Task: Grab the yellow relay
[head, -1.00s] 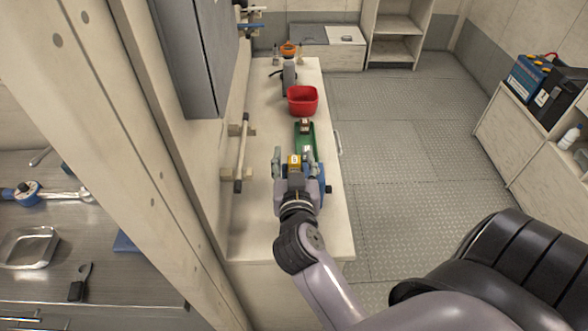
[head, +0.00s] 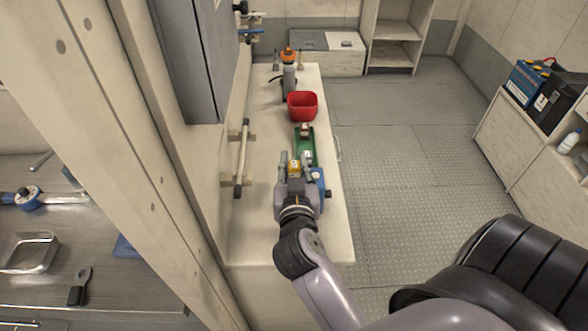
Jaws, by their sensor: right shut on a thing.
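The yellow relay (head: 294,168) is a small yellow block with a pale mark on its top. It sits between the fingers of my right gripper (head: 295,173), which is shut on it above the near part of the pale bench. The gripper's fingers point away along the bench. A green tray (head: 304,150) lies just beyond the gripper, with a small brown and white block (head: 305,131) at its far end. Whether the relay touches the bench is hidden by the gripper. My left gripper does not show.
A red bin (head: 302,106) stands behind the green tray. A blue thing (head: 318,178) is close at the gripper's right side. A rail (head: 241,157) runs along the wall at left, under a grey cabinet (head: 196,55). The bench's near left part is bare.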

